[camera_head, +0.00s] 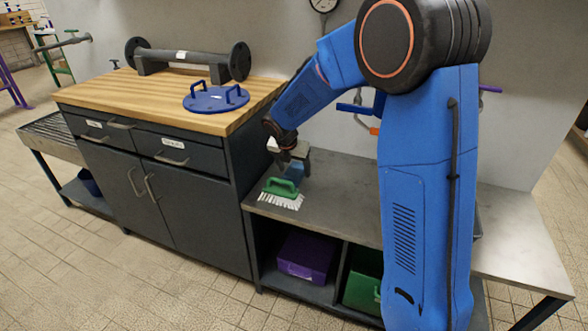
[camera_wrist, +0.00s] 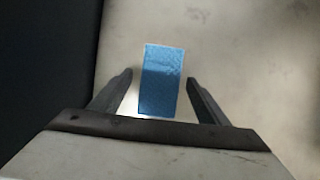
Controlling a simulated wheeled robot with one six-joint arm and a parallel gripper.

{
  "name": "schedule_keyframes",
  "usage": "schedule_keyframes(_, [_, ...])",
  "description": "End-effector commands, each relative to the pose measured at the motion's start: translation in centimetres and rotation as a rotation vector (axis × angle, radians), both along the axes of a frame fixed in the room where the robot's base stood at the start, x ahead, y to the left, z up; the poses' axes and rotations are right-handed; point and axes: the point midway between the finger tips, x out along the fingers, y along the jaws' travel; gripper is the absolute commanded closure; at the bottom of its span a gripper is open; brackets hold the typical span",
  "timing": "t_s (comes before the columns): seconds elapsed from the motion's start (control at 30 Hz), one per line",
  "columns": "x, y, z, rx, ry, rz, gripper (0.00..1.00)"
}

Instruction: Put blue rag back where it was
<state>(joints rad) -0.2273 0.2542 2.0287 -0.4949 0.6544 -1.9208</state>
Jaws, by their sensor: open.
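The blue rag (camera_wrist: 161,62) is a small flat rectangle in the wrist view, on a pale grey surface. My gripper (camera_wrist: 160,77) is open, with one finger on each side of the rag and a gap on both sides. In the head view my gripper (camera_head: 290,163) points down over the bench, partly hiding what lies under it.
A green-handled brush (camera_head: 281,188) with white bristles lies just in front of my gripper. The taller wooden-topped cabinet (camera_head: 120,93) stands to the left, with a blue handled disc (camera_head: 214,99) and a dark pipe piece (camera_head: 185,58) on it. A purple box (camera_head: 305,257) sits below the bench.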

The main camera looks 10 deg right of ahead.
Motion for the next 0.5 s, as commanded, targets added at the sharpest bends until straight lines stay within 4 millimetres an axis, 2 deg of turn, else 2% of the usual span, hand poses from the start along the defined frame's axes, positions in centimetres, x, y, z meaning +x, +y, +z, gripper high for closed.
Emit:
schedule_keyframes(0.17, [-0.3, 0.3, 1.3, 0.001, -0.003, 0.0, 0.3])
schedule_keyframes(0.5, [-2.2, 1.7, 7.1, 0.001, -0.005, 0.002, 0.3])
